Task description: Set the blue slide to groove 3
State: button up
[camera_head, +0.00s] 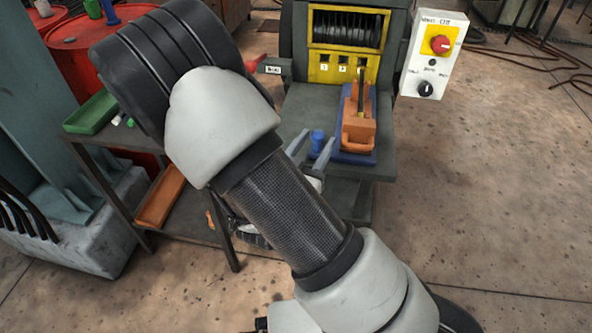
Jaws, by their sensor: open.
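A blue plate (343,156) lies on the dark machine bed, with an orange block on it; it appears to be the blue slide. A short blue knob (318,138) stands just left of the plate; I cannot tell whether it is joined to it. My gripper (318,136) is open, with one finger on each side of the knob in the picture. Contact with the knob cannot be made out. Behind, a yellow frame (348,68) surrounds the grooved black drum (347,28). Small number plates sit below the drum; their digits are hard to read.
A white control box (434,60) with a red button and black knob stands right of the machine. A red lever handle (255,62) sticks out at left. A side table with a green tray (92,112) and an orange tray (160,200) stands left. Floor at right is mostly clear.

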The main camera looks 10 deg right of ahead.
jog(key=p+v, duration=0.1)
jog(key=v, duration=1.3)
